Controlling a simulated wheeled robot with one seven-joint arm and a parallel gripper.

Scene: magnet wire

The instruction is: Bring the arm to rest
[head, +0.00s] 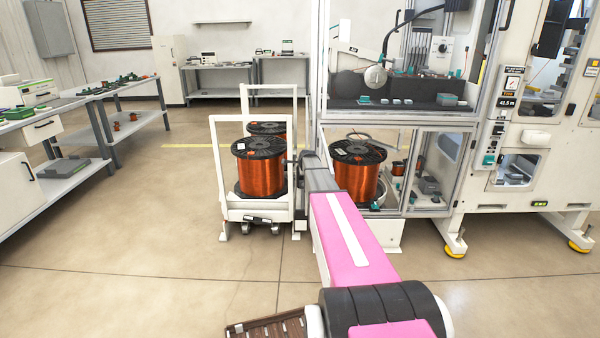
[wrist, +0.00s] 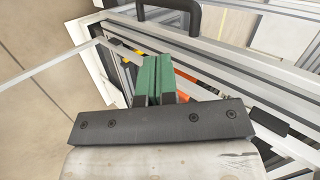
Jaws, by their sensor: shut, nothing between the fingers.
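My arm (head: 348,238), pink with a white stripe and grey toward its far end, reaches forward from the bottom of the head view. Its far end is between the white cart and the machine's lower bay. My gripper (wrist: 153,82) shows in the wrist view with its green fingers together and nothing between them. It is over light metal frame bars (wrist: 215,75), and I cannot tell whether it touches them. In the head view the fingertips cannot be made out.
A white cart (head: 214,165) holds copper wire spools (head: 258,178) left of my arm. Another spool (head: 357,180) sits in the machine's lower bay on the right. The machine frame (head: 402,122) is close to the arm. Benches (head: 60,185) stand at left; the floor between is clear.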

